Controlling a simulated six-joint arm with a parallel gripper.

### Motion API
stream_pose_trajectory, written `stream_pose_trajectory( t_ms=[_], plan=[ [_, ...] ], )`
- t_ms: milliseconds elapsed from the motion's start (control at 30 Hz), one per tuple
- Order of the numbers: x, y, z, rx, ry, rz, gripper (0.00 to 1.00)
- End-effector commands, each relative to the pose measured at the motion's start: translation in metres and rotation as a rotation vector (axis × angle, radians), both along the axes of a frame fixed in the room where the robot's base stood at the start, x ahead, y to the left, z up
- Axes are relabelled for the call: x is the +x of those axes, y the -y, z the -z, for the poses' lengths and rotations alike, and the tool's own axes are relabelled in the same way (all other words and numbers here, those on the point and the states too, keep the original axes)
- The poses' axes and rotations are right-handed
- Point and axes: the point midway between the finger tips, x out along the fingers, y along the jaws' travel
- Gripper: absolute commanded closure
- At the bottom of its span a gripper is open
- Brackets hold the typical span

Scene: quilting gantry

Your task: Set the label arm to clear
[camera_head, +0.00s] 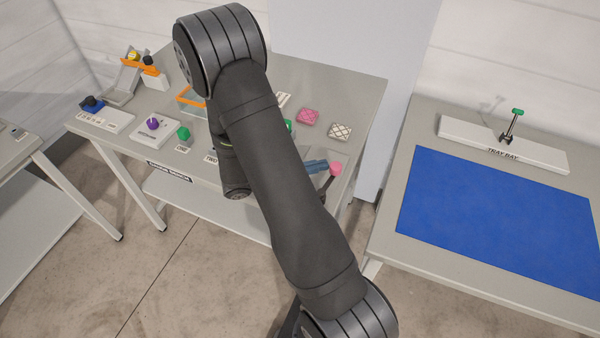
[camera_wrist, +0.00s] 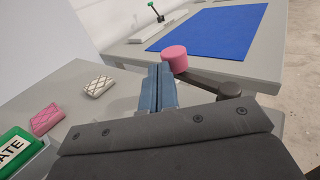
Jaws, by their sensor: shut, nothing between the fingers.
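A dark arm with a pink cylindrical knob (camera_wrist: 175,58) on its end runs from a dark round pivot (camera_wrist: 230,90) in the wrist view. The knob also shows in the head view (camera_head: 335,168) near the bench's front right corner. No marking that names this arm or its positions is readable. My gripper (camera_wrist: 160,70) has blue fingers, shut and empty, with their tips close beside the knob on its left. I cannot tell whether they touch it. In the head view my gripper (camera_head: 318,166) is also left of the knob, and my arm hides part of the bench.
A green sign ending in "ATE" (camera_wrist: 18,153), a pink patterned block (camera_wrist: 47,118) and a white patterned block (camera_wrist: 98,85) lie on the bench. A separate table carries a blue mat (camera_head: 500,220) and a green-topped lever (camera_head: 513,122) on the "TRAY BAY" block (camera_head: 470,135).

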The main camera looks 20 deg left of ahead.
Motion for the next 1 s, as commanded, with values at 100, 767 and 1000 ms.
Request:
stream_pose_trajectory(
  t_ms=[100, 767, 1000],
  plan=[
    [0.0022, 0.0038, 0.0000, 0.000, 0.000, -0.001, 1.00],
    [0.0047, 0.0100, 0.0000, 0.000, 0.000, -0.001, 1.00],
    [0.0042, 0.0072, 0.0001, 0.000, 0.000, -0.001, 1.00]
  ],
)
